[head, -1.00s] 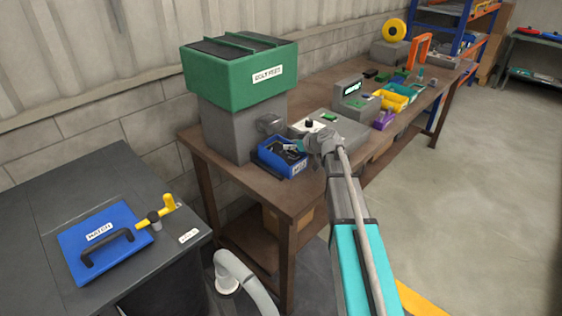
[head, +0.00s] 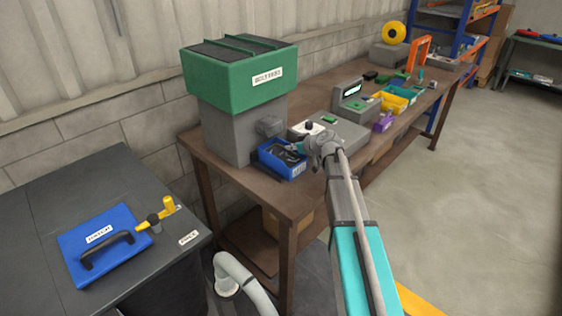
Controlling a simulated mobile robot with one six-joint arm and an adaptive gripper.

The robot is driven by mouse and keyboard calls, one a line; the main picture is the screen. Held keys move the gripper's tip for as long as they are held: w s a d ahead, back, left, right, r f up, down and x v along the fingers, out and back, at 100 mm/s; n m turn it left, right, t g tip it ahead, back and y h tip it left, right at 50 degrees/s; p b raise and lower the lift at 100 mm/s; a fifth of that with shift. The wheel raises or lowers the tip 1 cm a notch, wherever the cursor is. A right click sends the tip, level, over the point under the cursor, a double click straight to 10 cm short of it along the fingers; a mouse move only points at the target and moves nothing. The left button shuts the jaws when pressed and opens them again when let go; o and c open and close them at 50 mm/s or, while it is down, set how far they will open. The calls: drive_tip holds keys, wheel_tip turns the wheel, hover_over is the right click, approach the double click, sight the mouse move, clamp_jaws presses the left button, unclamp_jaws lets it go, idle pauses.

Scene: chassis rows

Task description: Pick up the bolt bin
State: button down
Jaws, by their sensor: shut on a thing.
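The blue bolt bin (head: 291,169) sits at the near corner of the wooden workbench, in front of the green-topped feeder. It is an open box with a pale label on its front and dark contents inside. My gripper (head: 303,149) reaches in from the right and is shut at the bin's right rim. The fingertips are small and partly hidden by the wrist. The bin looks level and close to the bench top; I cannot tell whether there is a gap beneath it.
The feeder (head: 243,90) stands close behind the bin. A dark cabinet (head: 60,180) with a blue hatch (head: 100,242) is at left.

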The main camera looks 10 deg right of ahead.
drive_tip(key=shift+r, duration=0.2)
idle(0.3)
wheel_tip(320, 180, up, 3)
drive_tip(key=p, duration=0.4)
drive_tip(key=shift+r, duration=0.2)
drive_tip(key=s+d, duration=1)
drive_tip(key=s, duration=0.4)
drive_tip(key=shift+s+d+f, duration=0.15)
drive_tip(key=shift+s+d, duration=0.15)
wheel_tip(320, 180, up, 6)
drive_tip(key=p, duration=0.5)
drive_tip(key=shift+p, duration=0.3)
